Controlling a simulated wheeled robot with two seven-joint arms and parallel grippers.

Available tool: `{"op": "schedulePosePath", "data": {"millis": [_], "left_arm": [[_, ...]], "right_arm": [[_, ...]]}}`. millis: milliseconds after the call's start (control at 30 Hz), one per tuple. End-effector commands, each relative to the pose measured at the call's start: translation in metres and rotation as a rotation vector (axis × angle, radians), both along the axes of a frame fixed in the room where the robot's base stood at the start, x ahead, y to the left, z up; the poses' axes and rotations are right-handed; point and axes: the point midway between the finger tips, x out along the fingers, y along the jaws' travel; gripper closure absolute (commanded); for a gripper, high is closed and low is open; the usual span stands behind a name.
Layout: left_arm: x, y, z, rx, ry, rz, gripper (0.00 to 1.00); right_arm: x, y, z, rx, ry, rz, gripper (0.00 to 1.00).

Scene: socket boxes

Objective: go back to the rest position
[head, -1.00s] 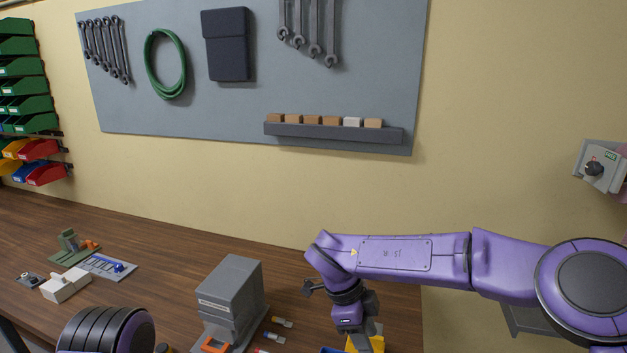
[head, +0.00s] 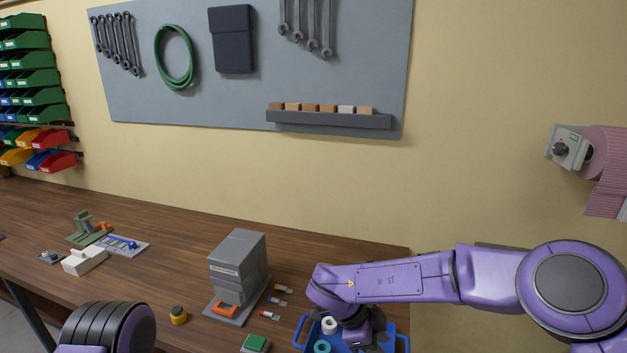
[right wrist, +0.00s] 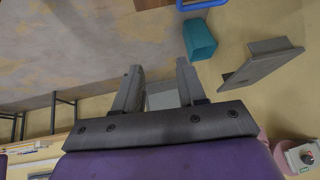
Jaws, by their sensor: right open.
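My right arm (head: 390,284) reaches in from the right in the head view and bends down over a blue tray (head: 301,333) at the bench's front. Its wrist hides part of the tray, and its fingers cannot be made out there. In the right wrist view my right gripper (right wrist: 158,85) has its two fingers apart, with nothing held between them. A dark ridged part of my left arm (head: 105,328) shows at the lower left of the head view; the left gripper is out of view.
The right wrist view shows a teal bin (right wrist: 200,38) and a grey shelf (right wrist: 262,60).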

Motion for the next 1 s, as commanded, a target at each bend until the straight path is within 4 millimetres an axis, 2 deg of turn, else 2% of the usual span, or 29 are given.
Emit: {"op": "schedulePosePath", "data": {"millis": [233,367,467,500,600,733,900,933,967,1000], "left_arm": [[0.000,0.000,0.000,0.000,0.000,0.000,0.66],[0.000,0.000,0.000,0.000,0.000,0.000,0.66],[0.000,0.000,0.000,0.000,0.000,0.000,0.66],[0.000,0.000,0.000,0.000,0.000,0.000,0.66],[0.000,0.000,0.000,0.000,0.000,0.000,0.66],[0.000,0.000,0.000,0.000,0.000,0.000,0.66],[0.000,0.000,0.000,0.000,0.000,0.000,0.66],[0.000,0.000,-0.001,0.000,0.000,0.000,0.66],[0.000,0.000,-0.024,0.001,-0.001,0.000,0.66],[0.000,0.000,-0.039,0.000,0.000,0.000,0.66]], "right_arm": [[-0.012,-0.052,-0.066,-0.206,-0.068,0.184,0.60],[-0.034,-0.088,-0.116,-0.308,-0.093,0.391,0.60],[-0.071,-0.116,-0.162,-0.329,-0.074,0.620,0.60],[-0.091,-0.125,-0.179,-0.314,-0.055,0.714,0.60],[-0.146,-0.142,-0.211,-0.230,0.017,0.905,0.60],[-0.214,-0.156,-0.231,-0.098,0.122,1.054,0.60],[-0.292,-0.168,-0.236,0.075,0.256,1.156,0.60],[-0.305,-0.170,-0.237,0.104,0.279,1.166,0.60],[-0.299,-0.168,-0.261,0.096,0.266,1.163,0.60],[-0.297,-0.168,-0.275,0.092,0.262,1.162,0.60]]}}
